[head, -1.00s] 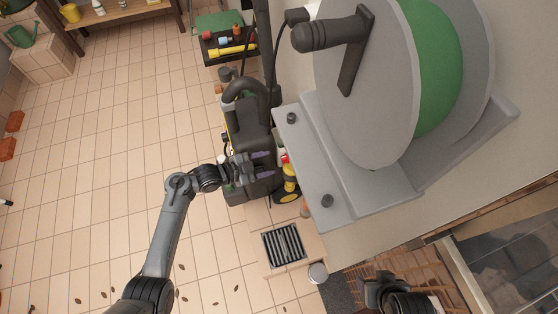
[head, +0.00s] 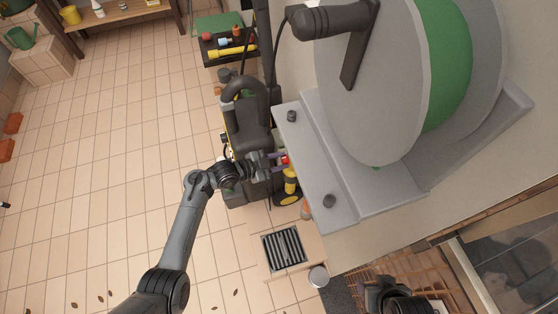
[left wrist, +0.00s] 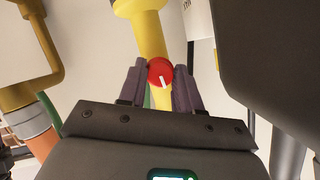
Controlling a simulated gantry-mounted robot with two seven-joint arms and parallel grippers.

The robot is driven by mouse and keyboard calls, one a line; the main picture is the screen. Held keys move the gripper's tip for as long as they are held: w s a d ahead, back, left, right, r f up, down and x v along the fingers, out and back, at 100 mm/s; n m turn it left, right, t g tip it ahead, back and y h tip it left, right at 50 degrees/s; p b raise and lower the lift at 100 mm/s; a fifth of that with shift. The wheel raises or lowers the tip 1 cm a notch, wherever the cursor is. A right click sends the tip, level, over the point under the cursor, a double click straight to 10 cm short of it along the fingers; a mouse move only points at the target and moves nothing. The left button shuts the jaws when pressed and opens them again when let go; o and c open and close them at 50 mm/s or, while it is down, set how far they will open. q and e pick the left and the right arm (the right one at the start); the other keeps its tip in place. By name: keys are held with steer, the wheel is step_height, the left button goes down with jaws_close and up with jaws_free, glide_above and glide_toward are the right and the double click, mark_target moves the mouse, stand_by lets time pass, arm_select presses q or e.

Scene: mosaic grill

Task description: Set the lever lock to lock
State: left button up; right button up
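A red round knob with a white mark (left wrist: 160,71) sits on a yellow pipe-like part (left wrist: 147,32) in the left wrist view. I cannot tell whether it is the lever lock. My left gripper (left wrist: 160,88) is open, its two purple-grey fingers apart on either side of the knob; contact is not clear. In the head view the left gripper (head: 276,160) is beside a dark machine (head: 249,130), with a bit of red at its tips. My right gripper (head: 374,288) is at the bottom, away from the knob; its fingers are too unclear to judge.
A large grey reel (head: 375,110) with a green band and a dark crank handle (head: 330,20) stands on a grey base (head: 335,180) to the right. A yellow pipe (left wrist: 25,92) is at left in the wrist view. Tiled floor (head: 120,130) is open at left.

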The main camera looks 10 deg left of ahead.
arm_select(q)
steer(key=c, duration=0.4)
steer(key=shift+r+n+g+p, duration=0.25)
steer(key=shift+n+g+p, duration=0.15)
steer(key=shift+p, duration=0.35)
steer(key=shift+c, duration=0.4)
steer(key=shift+w+a+n+p, duration=0.1)
steer(key=shift+n+p, duration=0.2)
steer(key=shift+n, duration=0.1)
steer(key=shift+f+n+g+h, duration=0.1)
steer(key=shift+n+g+h, duration=0.2)
steer(key=shift+g, duration=0.1)
steer(key=shift+f+n+g, duration=0.1)
steer(key=shift+n+g, duration=0.2)
steer(key=shift+n, duration=0.3)
steer(key=o, duration=1)
steer(key=shift+o, duration=0.2)
